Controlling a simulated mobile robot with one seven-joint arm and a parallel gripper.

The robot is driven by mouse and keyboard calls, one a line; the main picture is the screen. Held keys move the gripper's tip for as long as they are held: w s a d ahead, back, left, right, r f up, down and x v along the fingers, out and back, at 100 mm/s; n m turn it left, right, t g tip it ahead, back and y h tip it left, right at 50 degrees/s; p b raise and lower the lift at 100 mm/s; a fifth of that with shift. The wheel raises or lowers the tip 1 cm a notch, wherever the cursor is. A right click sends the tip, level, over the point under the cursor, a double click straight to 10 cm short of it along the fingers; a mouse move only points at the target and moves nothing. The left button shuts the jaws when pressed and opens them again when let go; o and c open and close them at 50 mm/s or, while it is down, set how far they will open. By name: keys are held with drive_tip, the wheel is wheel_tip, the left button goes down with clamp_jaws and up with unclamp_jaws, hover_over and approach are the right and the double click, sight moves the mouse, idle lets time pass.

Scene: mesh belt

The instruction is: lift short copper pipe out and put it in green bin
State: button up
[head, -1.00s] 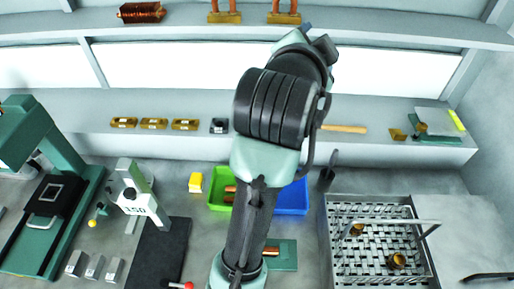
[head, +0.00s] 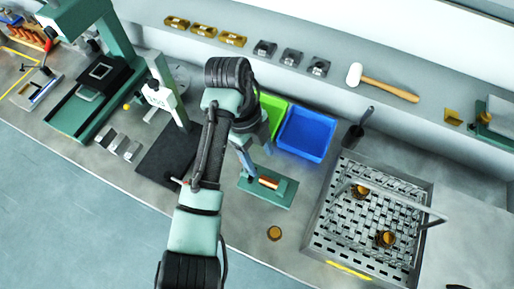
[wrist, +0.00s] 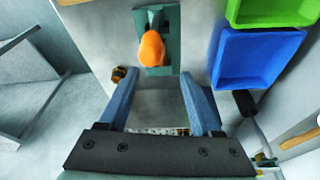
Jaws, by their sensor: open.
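The short copper pipe (head: 268,182) lies on a flat green fixture (head: 280,196) on the bench. In the wrist view the pipe (wrist: 152,48) looks orange, and the fixture (wrist: 170,22) is beneath it. My gripper (head: 252,165) is open and empty, just above and left of the pipe in the head view. In the wrist view the pipe is ahead of the gap between my fingers (wrist: 158,88), untouched. The green bin (head: 272,108) is behind my gripper and partly hidden by it. It also shows at the wrist view's top right (wrist: 265,12).
A blue bin (head: 307,133) stands beside the green bin. A small brass round piece (head: 274,233) lies on the bench in front of the fixture. A metal mesh tray (head: 345,235) with a raised handle and brass pieces is at right. A black mat (head: 165,160) lies at left.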

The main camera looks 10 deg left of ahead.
sight(268, 180)
drive_tip(key=b+x, duration=0.4)
drive_tip(key=x, duration=0.3)
drive_tip(key=shift+f, duration=0.15)
drive_tip(key=shift+x, duration=1.1)
drive_tip(key=shift+d, duration=0.1)
clamp_jaws()
drive_tip(key=shift+p, duration=0.3)
drive_tip(key=shift+r+p, duration=3.15)
drive_tip(key=shift+r, duration=0.4)
drive_tip(key=shift+f, duration=0.1)
